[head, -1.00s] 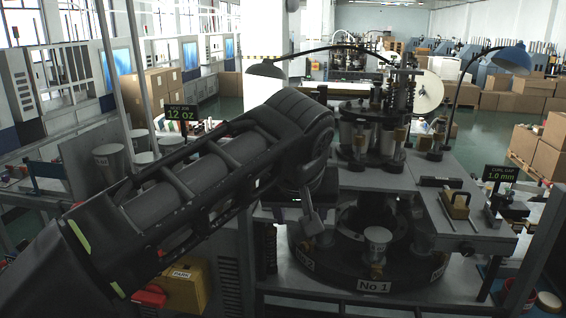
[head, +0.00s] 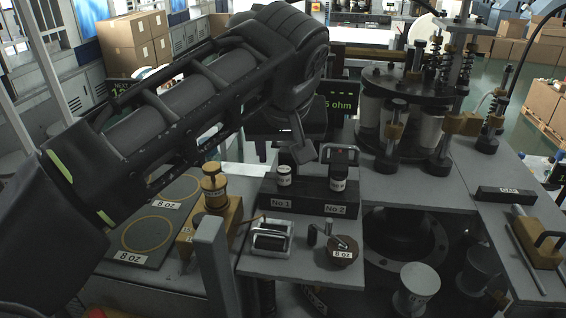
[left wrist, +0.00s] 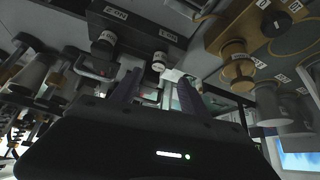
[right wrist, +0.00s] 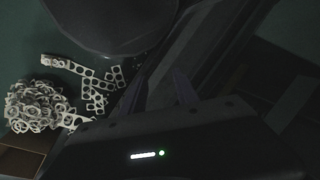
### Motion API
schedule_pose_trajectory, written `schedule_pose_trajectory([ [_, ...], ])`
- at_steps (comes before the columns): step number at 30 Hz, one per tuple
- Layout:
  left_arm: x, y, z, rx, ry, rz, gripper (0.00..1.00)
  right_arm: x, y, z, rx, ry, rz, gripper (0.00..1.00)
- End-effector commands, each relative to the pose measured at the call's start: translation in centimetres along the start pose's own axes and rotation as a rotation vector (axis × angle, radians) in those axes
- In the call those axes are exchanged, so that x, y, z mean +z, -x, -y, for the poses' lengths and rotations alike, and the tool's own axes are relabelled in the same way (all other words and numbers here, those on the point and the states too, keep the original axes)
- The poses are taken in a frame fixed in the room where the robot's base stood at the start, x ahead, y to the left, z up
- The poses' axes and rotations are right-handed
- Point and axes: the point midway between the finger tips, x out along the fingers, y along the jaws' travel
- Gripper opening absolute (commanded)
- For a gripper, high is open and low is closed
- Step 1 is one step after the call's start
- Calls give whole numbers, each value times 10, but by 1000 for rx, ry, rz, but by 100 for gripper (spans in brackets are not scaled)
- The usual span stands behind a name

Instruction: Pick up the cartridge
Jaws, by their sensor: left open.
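A dark block (head: 312,196) with labels No 1 and No 2 stands on the grey bench. A small white cartridge (head: 284,174) stands upright at No 1, and another white cartridge (head: 338,180) at No 2. My left gripper (head: 300,152) is open and empty, just above and behind the block; one finger shows in the head view. In the left wrist view, the No 1 cartridge (left wrist: 158,63) shows beyond and between the two spread fingers (left wrist: 160,88), apart from them. My right gripper (right wrist: 156,92) shows only in its wrist view, fingers apart with nothing between.
A brass plunger fixture (head: 214,190) stands left of the block, beside a dark mat (head: 150,240) with yellow rings. The round machine (head: 405,85) rises behind right.

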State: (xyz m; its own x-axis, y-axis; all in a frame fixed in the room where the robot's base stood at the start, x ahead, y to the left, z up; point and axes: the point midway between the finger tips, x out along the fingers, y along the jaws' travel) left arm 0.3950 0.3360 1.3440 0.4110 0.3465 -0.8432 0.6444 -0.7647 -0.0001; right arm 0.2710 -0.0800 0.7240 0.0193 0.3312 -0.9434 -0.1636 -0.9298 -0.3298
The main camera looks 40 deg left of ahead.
Motion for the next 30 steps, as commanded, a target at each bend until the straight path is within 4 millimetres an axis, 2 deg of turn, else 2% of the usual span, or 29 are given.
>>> schedule_pose_trajectory([
  [9, 0, -1, 0, 0, 0, 0, 52, 0, -1, -1, 0, -1, 1, 36],
  [17, 2, -26, -1, 2, -1, 0, 52, -1, -19, -5, -5, 2, -6, 36],
  [26, 0, -26, 0, 0, 0, 0, 52, -1, -18, -4, -6, 3, -7, 36],
  [30, 1, -36, -2, 2, -2, 1, 52, -1, -25, -6, -7, 4, -9, 36],
])
